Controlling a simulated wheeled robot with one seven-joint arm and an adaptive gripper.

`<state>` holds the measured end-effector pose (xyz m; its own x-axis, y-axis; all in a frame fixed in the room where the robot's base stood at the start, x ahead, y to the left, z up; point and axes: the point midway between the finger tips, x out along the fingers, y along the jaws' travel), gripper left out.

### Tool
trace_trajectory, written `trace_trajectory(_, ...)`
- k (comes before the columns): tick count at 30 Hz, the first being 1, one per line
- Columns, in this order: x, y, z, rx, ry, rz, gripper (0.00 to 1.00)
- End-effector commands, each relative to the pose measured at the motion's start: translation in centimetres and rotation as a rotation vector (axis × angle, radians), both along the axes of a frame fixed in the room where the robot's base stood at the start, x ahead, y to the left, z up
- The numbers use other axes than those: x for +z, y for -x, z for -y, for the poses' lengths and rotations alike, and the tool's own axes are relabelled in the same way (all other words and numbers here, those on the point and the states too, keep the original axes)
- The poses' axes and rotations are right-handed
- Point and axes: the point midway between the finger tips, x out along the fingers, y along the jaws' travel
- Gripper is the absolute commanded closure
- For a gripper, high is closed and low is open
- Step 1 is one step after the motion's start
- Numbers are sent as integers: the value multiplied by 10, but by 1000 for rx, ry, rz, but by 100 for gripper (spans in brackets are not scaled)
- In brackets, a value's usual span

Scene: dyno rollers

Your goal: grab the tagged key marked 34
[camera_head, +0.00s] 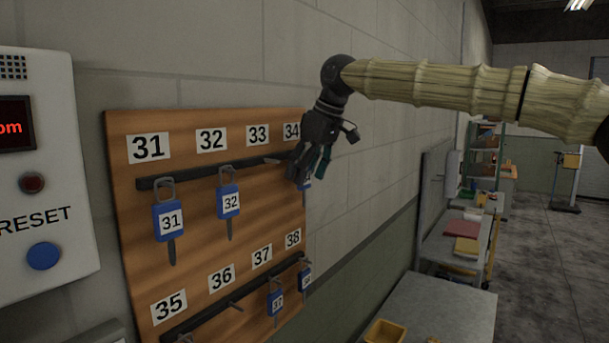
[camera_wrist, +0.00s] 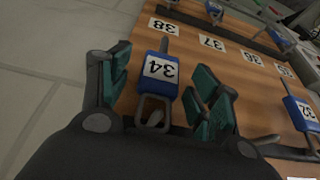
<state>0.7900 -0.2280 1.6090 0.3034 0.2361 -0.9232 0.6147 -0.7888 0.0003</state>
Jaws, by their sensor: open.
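The blue-tagged key marked 34 (camera_wrist: 159,71) hangs from a hook on the upper rail of the wooden key board. In the wrist view it lies between the two teal-padded fingers of my gripper (camera_wrist: 162,85), with gaps visible on both sides. In the head view my gripper (camera_head: 312,168) is in front of the board's upper right corner and hides most of key 34; only a bit of blue (camera_head: 305,185) shows behind it. The fingers are open, and the metal loop of the key sits near the palm.
The wooden board (camera_head: 200,265) also holds key 31 (camera_head: 168,221), key 32 (camera_head: 229,202), key 37 (camera_head: 276,301) and key 38 (camera_head: 305,279). The hook under label 33 (camera_head: 258,135) appears empty. A control box (camera_head: 40,180) stands left; a grey bench (camera_head: 440,305) is lower right.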

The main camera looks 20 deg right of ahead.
Motion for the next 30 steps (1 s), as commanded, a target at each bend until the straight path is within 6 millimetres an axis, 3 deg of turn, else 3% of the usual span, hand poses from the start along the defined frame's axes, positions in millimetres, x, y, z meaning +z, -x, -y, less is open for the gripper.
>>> trace_trajectory(2, 0, 0, 0, 0, 0, 0, 41)
trace_trajectory(9, 0, 0, 0, 0, 1, -1, 85)
trace_trajectory(10, 0, 0, 0, 0, 1, -1, 87)
trace_trajectory(20, 1, 0, 0, 0, 1, 0, 87)
trace_trajectory(27, 12, 0, 0, 0, 2, 3, 87)
trace_trajectory(30, 13, 9, 7, -1, 0, 1, 87)
